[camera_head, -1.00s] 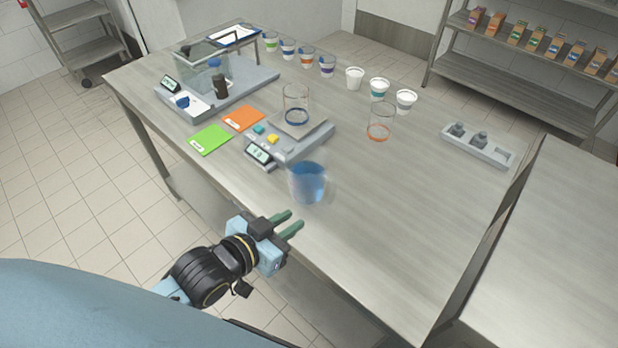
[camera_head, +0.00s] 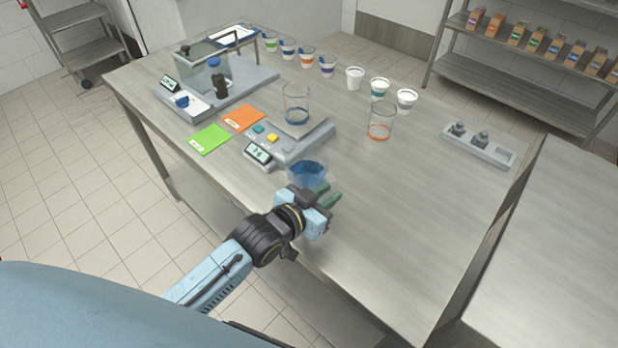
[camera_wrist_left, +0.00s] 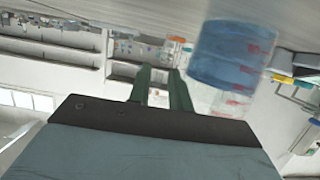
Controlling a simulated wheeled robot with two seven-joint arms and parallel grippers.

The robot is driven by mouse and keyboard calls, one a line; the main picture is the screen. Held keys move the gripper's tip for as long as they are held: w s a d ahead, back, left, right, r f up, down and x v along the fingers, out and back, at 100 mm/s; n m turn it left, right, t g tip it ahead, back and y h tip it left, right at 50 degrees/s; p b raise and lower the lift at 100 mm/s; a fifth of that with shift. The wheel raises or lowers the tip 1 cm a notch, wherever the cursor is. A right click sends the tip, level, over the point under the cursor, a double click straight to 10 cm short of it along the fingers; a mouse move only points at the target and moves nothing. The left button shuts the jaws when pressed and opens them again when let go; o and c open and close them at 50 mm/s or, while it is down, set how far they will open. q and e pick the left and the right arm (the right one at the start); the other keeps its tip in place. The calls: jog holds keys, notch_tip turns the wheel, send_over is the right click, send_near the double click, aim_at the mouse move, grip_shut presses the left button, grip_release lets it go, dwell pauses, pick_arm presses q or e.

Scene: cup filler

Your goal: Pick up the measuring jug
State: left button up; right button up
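The measuring jug (camera_head: 306,171) is a clear vessel with blue liquid, upright near the table's front edge. My left gripper (camera_head: 331,193) is at the jug's near side and hides its lower part in the head view. In the left wrist view the jug (camera_wrist_left: 232,55) is to the right of the green fingers (camera_wrist_left: 160,74), outside the gap between them. That gap is empty, and the gripper is open. I cannot tell whether a finger touches the jug. My right gripper is not in view.
A scale (camera_head: 290,152) with a clear beaker (camera_head: 296,104) stands just behind the jug. An orange-marked beaker (camera_head: 381,123) is farther right. Several cups (camera_head: 354,78) line the back, and a grey holder (camera_head: 477,147) is at the right. The front-right table top is clear.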

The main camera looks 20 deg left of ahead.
pick_arm(q)
jog(key=x, duration=0.2)
jog(key=shift+w, duration=0.25)
grip_shut()
jog(key=shift+s+d+f, duration=0.1)
jog(key=shift+s+f, duration=0.05)
jog(key=shift+f, duration=0.05)
dwell(0.9)
jog(key=shift+r, duration=0.1)
